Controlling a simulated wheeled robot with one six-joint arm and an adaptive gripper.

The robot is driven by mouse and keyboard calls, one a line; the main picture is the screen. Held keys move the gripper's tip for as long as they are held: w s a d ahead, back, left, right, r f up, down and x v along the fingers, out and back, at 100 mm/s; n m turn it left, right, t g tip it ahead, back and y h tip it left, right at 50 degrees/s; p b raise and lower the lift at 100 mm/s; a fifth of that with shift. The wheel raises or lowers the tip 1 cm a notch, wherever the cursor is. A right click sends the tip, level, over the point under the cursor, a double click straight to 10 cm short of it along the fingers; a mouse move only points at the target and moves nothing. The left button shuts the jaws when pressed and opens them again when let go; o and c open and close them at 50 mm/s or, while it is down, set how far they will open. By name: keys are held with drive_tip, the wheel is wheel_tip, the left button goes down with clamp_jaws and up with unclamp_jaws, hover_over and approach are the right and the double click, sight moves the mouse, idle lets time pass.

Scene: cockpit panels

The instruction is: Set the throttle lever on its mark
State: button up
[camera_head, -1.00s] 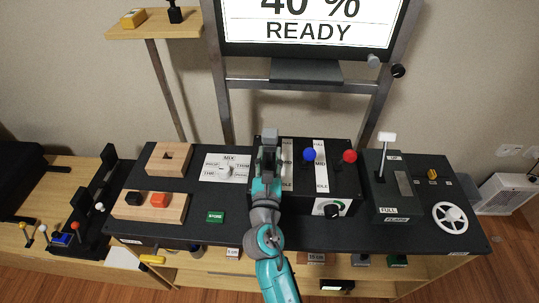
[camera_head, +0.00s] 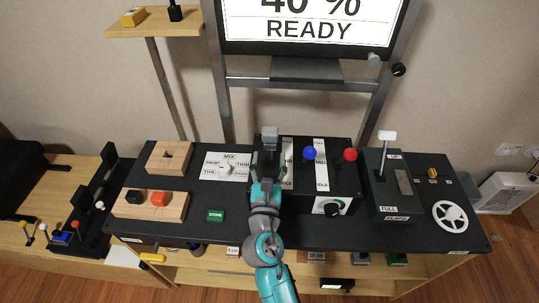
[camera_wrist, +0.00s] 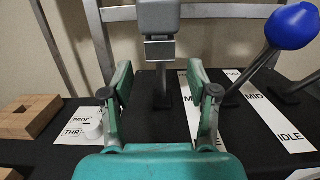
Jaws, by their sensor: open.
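The throttle lever (camera_head: 270,134) has a grey block handle and stands upright at the left of the black lever box. In the wrist view the grey handle (camera_wrist: 158,18) is at the top centre, beyond the fingertips. My gripper (camera_head: 269,160) is open and empty, just on the near side of the handle. In the wrist view the gripper's two fingers (camera_wrist: 160,80) stand apart, with the lever stem between and beyond them. White scale strips (camera_wrist: 203,105) with MID and IDLE marks lie right of the lever. The screen (camera_head: 308,25) reads 40 % READY.
A blue-knobbed lever (camera_head: 309,153) stands close to the right of my gripper, and a red-knobbed lever (camera_head: 349,156) farther right. A flaps box (camera_head: 396,205) is beyond them. Wooden blocks and a white dial plate (camera_head: 224,168) are to the left.

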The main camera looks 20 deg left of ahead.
drive_tip(key=v, duration=1)
